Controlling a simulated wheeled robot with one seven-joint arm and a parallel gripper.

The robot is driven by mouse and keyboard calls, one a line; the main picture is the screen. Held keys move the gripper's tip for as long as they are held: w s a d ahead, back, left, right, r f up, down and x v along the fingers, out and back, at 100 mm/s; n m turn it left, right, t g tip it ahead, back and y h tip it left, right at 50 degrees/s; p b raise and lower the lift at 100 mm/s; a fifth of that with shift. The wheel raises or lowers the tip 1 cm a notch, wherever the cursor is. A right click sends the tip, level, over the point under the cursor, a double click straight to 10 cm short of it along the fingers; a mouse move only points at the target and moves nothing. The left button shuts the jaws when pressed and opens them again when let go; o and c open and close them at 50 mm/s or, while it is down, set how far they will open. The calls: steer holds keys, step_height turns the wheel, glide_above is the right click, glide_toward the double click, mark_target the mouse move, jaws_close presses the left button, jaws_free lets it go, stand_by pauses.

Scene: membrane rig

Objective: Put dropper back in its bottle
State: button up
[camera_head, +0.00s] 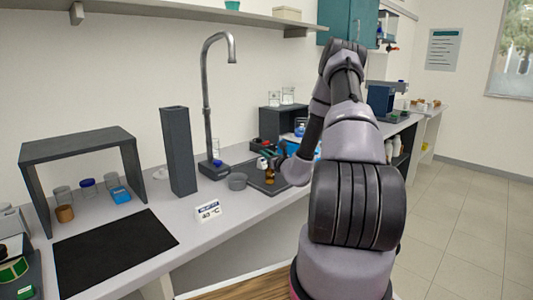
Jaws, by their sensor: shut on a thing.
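My gripper (277,159) is at the end of my arm, low over the dark tray (250,186) on the bench, right of the grey tap. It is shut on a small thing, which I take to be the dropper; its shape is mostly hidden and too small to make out. A small amber-brown bottle (270,178) stands on the tray just below my gripper. I cannot tell whether the dropper's tip is above the bottle's mouth or in it.
A small white item (262,163) is left of my gripper. A dark shelf box (283,120) is behind.

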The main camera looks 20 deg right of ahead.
steer(key=shift+f, duration=0.15)
stand_by(0.4)
steer(key=o, duration=0.7)
steer(key=shift+s, duration=0.1)
steer(key=s, duration=0.7)
steer(key=s+d, duration=0.1)
steer(key=s, duration=0.2)
steer(key=shift+s, duration=0.3)
